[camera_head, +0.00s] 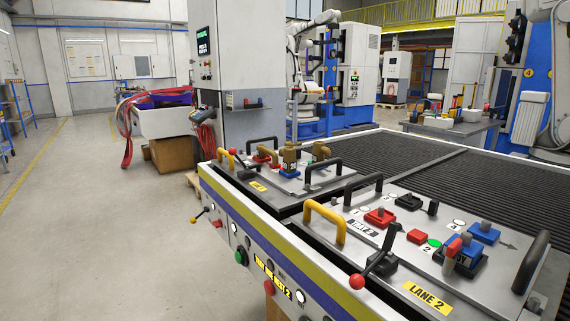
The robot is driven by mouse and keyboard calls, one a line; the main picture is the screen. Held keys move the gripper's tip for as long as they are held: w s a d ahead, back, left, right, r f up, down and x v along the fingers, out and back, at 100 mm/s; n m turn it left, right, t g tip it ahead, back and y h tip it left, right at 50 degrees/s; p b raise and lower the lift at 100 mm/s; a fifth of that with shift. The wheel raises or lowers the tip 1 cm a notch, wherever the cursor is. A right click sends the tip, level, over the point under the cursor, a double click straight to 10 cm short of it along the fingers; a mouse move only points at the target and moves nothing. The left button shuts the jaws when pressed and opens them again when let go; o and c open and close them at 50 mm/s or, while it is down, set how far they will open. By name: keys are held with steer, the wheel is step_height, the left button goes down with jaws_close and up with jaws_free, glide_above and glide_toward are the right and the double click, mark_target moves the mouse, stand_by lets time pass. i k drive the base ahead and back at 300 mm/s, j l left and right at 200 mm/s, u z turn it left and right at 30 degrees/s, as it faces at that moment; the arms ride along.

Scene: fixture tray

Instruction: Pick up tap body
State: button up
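Two brass-coloured parts that look like tap bodies stand on the farther fixture tray (315,186). The nearer brass tap body (290,157) stands upright at a blue clamp block (289,173). The other brass part (320,151) stands just to its right and behind, partly hidden by a black handle. My gripper is not in view.
The nearer fixture tray (395,279) carries red, blue and black clamps, a red-knobbed lever (357,281), a yellow handle (325,221) and black handles. A dark roller conveyor (400,157) lies behind. The floor (95,220) at left is clear.

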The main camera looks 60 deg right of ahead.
mark_target(289, 154)
steer(key=z, duration=0.35)
steer(key=i+l+z, duration=0.1)
steer(key=z, duration=0.35)
steer(key=i+z, duration=0.5)
steer(key=z, duration=0.35)
